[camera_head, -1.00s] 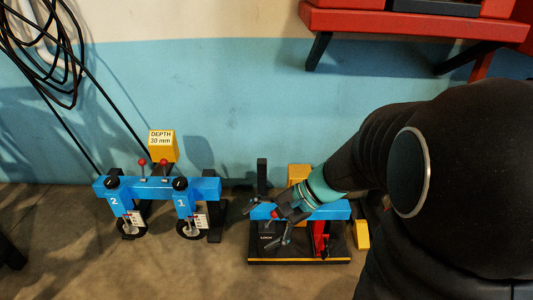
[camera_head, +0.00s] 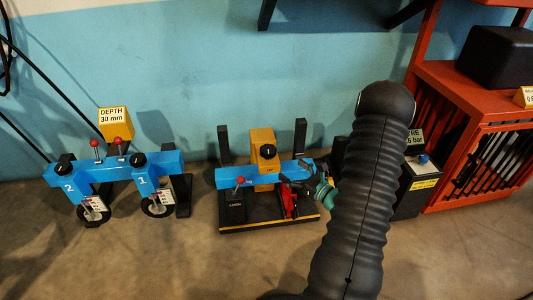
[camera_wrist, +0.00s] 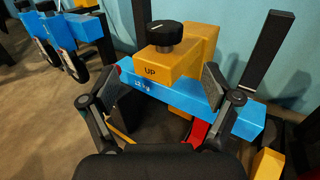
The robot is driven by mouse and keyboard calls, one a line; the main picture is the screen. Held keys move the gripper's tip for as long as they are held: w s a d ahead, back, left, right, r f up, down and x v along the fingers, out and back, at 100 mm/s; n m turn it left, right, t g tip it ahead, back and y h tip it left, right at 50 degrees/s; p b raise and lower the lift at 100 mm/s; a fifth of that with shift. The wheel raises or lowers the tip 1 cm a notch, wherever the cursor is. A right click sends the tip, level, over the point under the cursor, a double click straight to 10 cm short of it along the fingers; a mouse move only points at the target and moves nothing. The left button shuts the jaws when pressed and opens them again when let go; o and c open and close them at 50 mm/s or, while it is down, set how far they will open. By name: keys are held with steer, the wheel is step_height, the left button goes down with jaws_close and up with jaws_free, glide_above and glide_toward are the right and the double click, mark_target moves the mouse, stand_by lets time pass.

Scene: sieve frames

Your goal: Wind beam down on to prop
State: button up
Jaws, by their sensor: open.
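The blue beam (camera_head: 222,180) lies level across a black stand in the head view. It also shows in the wrist view (camera_wrist: 240,122), marked "12 kg". A yellow housing (camera_head: 263,136) stands at its middle and carries a black winding knob (camera_head: 268,151). In the wrist view the knob (camera_wrist: 165,38) sits on top of the yellow block marked "UP". A red prop (camera_head: 289,204) stands under the beam's right part; whether they touch is hidden. My gripper (camera_wrist: 161,86) is open and empty, its fingers either side of the beam, short of the knob. In the head view my gripper (camera_head: 300,187) is near the beam's right end.
Black uprights (camera_head: 301,138) rise behind the beam. A red-knobbed lever (camera_head: 240,181) stands at its left. The blue two-wheel rig (camera_head: 118,170) with a "DEPTH 30 mm" sign is left. A red cabinet (camera_head: 450,95) and black box are right. Floor in front is clear.

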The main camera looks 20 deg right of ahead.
mark_target(267, 151)
steer(key=x, duration=1.3)
steer(key=shift+w+d+f, duration=0.25)
steer(key=shift+w+d, duration=0.05)
steer(key=shift+w, duration=0.05)
steer(key=c, duration=1.2)
